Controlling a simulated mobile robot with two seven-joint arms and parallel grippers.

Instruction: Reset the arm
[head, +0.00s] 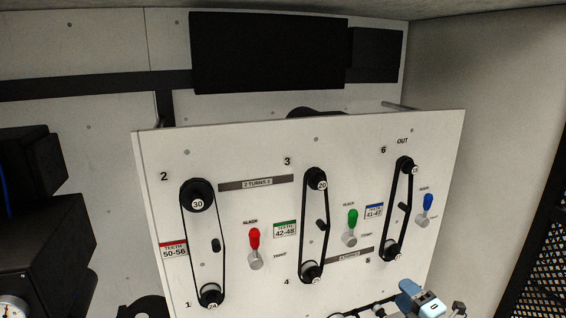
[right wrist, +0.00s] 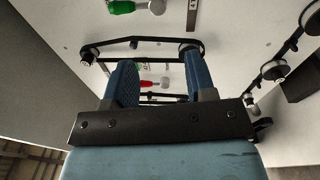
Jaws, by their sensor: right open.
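My right gripper (head: 420,297) shows at the lower right of the head view, in front of the panel's lower edge. In the right wrist view its two blue fingers (right wrist: 160,72) are apart, with nothing held between them. The panel with its belts and a red lever show beyond them; I cannot tell how far the fingertips are from the panel. My left gripper is not in view. No jib arm can be made out in these frames.
The white panel (head: 270,210) carries three belt loops on black pulleys. Beside them are a red lever (head: 254,239), a green lever (head: 352,220) and a blue lever (head: 428,202). Dark boxes (head: 40,235) stand at the left. A grey wall (head: 490,100) and black mesh (head: 540,240) are at the right.

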